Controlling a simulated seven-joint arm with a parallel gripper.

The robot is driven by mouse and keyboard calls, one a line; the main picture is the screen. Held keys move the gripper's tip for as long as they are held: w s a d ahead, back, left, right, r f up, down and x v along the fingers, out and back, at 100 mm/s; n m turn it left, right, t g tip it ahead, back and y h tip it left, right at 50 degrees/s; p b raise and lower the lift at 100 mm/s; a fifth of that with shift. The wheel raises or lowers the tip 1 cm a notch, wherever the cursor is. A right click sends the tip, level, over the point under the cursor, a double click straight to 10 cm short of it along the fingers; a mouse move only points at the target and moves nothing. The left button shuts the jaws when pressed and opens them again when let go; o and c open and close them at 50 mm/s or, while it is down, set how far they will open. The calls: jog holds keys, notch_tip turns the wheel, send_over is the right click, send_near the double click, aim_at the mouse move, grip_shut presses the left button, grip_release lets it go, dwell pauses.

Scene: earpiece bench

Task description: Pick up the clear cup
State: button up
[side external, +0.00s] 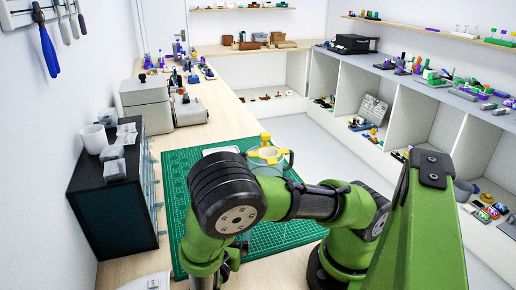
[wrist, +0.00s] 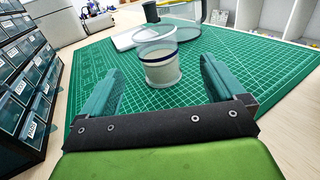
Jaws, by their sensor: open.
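The clear cup (wrist: 160,68) stands upright on the green cutting mat (wrist: 240,75) in the wrist view. It is see-through, with a dark blue band and a pale lower part. My gripper (wrist: 158,72) is open, with one teal finger on each side of the picture. The cup shows in the gap between the fingers, ahead of them, and nothing is gripped. In the side view I cannot make out the cup; my arm covers much of the mat.
A larger clear container (wrist: 188,12) stands behind the cup, and a pale flat object (wrist: 124,40) lies behind it to the left. A dark drawer cabinet (side external: 112,190) stands at the left. The mat right of the cup is clear.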

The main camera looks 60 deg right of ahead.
jog(key=shift+w+d+f, duration=0.1)
jog(key=shift+w, duration=0.05)
jog(key=x, duration=1.1)
jog(key=shift+w+d+r, duration=0.2)
jog(key=shift+d, duration=0.05)
jog(key=shift+c, duration=0.3)
jog(key=c, duration=1.1)
jog(key=shift+r, duration=0.1)
